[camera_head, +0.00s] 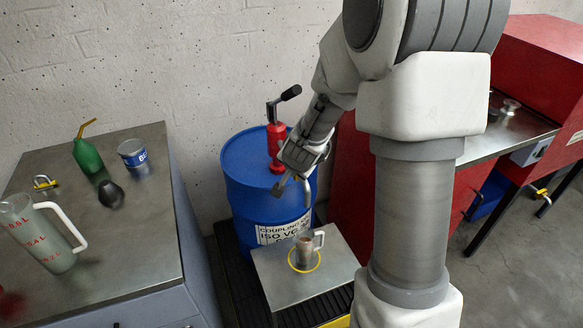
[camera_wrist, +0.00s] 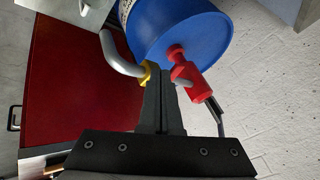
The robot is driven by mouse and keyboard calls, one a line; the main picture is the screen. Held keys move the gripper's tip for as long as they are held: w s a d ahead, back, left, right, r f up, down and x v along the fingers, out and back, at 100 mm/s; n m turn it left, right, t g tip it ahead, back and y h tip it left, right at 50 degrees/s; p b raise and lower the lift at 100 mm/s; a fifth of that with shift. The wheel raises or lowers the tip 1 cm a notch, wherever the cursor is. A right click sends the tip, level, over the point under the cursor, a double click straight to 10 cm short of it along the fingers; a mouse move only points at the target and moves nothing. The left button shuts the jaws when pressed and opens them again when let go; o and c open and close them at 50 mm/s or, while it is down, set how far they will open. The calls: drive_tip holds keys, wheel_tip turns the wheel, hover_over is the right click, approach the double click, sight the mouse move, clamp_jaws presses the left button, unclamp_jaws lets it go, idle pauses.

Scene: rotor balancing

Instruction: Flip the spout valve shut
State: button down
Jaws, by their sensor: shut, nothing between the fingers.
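A red hand pump (camera_head: 275,146) stands on top of a blue drum (camera_head: 236,178); the wrist view shows the pump (camera_wrist: 205,90) and drum (camera_wrist: 170,35) too. A grey curved spout (camera_wrist: 118,58) comes from it in the wrist view. A yellow valve piece (camera_wrist: 147,73) sits at the spout's base, partly hidden by my fingers. My gripper (camera_head: 287,176) is shut and empty beside the pump; in the wrist view its fingertips (camera_wrist: 160,66) are right next to the yellow piece. I cannot tell whether they touch, nor the valve's position.
A metal mug (camera_head: 304,250) stands in a yellow ring on a low stand (camera_head: 272,289) before the drum. The left bench (camera_head: 135,250) holds a jug (camera_head: 40,236), green oil can (camera_head: 88,156), tin (camera_head: 132,153) and dark round object (camera_head: 110,194). A red machine (camera_head: 535,60) stands right.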

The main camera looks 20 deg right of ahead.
drive_tip(key=shift+w+d, duration=0.1)
drive_tip(key=shift+w+d, duration=0.4)
drive_tip(key=shift+d, duration=0.15)
drive_tip(key=shift+s, duration=0.1)
